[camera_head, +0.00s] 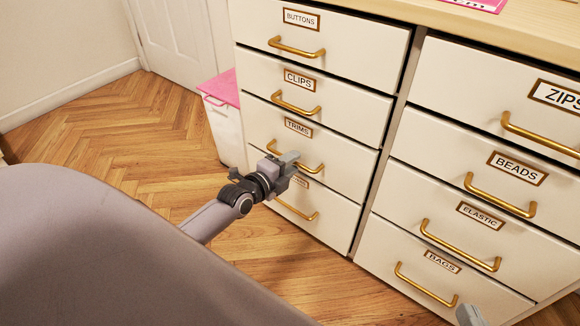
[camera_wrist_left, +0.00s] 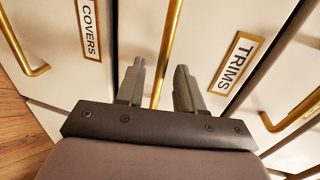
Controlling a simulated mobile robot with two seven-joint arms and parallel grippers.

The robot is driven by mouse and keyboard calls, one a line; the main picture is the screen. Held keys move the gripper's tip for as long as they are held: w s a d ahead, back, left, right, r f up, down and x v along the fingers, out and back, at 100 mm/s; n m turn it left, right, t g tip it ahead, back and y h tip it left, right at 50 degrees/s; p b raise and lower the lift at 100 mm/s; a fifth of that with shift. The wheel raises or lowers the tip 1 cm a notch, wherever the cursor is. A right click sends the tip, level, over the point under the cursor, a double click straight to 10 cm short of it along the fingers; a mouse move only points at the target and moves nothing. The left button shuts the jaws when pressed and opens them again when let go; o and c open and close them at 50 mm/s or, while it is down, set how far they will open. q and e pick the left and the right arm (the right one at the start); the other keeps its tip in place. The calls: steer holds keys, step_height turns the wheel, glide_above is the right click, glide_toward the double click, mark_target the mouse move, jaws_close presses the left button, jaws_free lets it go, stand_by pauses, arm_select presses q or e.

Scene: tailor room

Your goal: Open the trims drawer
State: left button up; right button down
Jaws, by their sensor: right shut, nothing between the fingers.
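The trims drawer (camera_head: 345,148) is a cream front in the left column, third from the top, and looks shut. Its brass handle (camera_head: 318,169) is partly covered by my left gripper (camera_head: 291,160). In the left wrist view the trims label (camera_wrist_left: 235,63) is right of the handle (camera_wrist_left: 168,45). My left gripper's two fingers (camera_wrist_left: 160,85) are apart, one on each side of the handle. I cannot tell how deep the handle sits between them. The grey tip of my right gripper (camera_head: 469,315) shows at the bottom right edge, away from this drawer.
The buttons drawer (camera_head: 350,42) and clips drawer (camera_head: 350,102) are above. The covers drawer (camera_wrist_left: 60,55) is below. The right column holds zips, beads (camera_head: 450,160), elastic and bags drawers. A white bin with a pink top (camera_head: 222,88) stands left. Wooden floor (camera_head: 130,125) is clear.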

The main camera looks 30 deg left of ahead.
arm_select(q)
jaws_close()
stand_by(1.4)
